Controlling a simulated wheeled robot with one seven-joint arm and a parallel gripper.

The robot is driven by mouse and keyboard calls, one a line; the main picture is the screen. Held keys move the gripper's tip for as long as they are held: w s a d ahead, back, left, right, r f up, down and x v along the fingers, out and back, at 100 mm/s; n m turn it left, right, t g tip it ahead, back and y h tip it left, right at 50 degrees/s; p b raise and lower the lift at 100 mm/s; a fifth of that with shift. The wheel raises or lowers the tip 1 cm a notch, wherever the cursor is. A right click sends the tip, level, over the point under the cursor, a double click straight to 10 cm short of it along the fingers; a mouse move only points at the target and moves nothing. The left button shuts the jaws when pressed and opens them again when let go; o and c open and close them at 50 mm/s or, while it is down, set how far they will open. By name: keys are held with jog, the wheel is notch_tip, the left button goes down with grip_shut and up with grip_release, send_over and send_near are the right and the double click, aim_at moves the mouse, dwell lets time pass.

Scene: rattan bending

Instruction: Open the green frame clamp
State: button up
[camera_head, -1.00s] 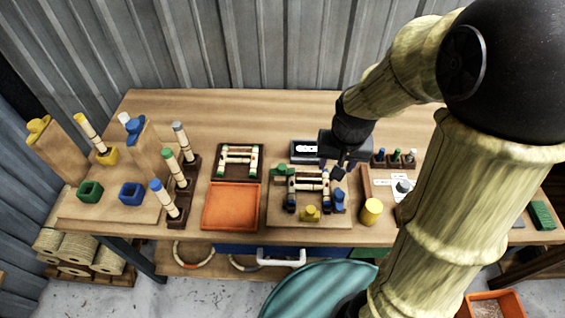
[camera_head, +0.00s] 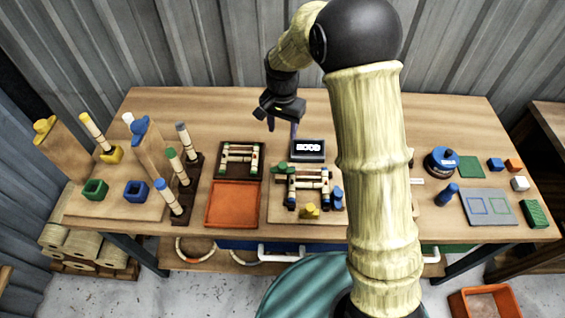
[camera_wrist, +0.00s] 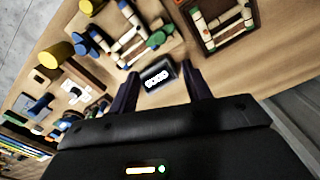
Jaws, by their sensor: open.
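The green frame clamp (camera_head: 281,168) is a small green piece at the back left of the jointed bamboo frame (camera_head: 308,184) on a wooden board. It also shows in the wrist view (camera_wrist: 157,39), beyond my fingertips. A blue clamp (camera_head: 337,197) and a yellow clamp (camera_head: 309,211) stand by the same frame. My gripper (camera_head: 282,126) is open and empty above the table, behind the frame and apart from the green clamp. Its two fingers point toward the table in the wrist view (camera_wrist: 158,72). Whether the green clamp is open or shut is too small to tell.
A dark box with a lit label (camera_head: 307,149) stands just behind the board. A dark tray with a second frame (camera_head: 240,160) and an orange tray (camera_head: 232,204) are to its left. Upright rattan posts stand farther left. My arm hides part of the table right of the board.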

aim_at(283, 165)
notch_tip(283, 165, down, 17)
jog(key=p, duration=0.4)
jog(key=shift+c, duration=0.2)
jog(key=c, duration=1)
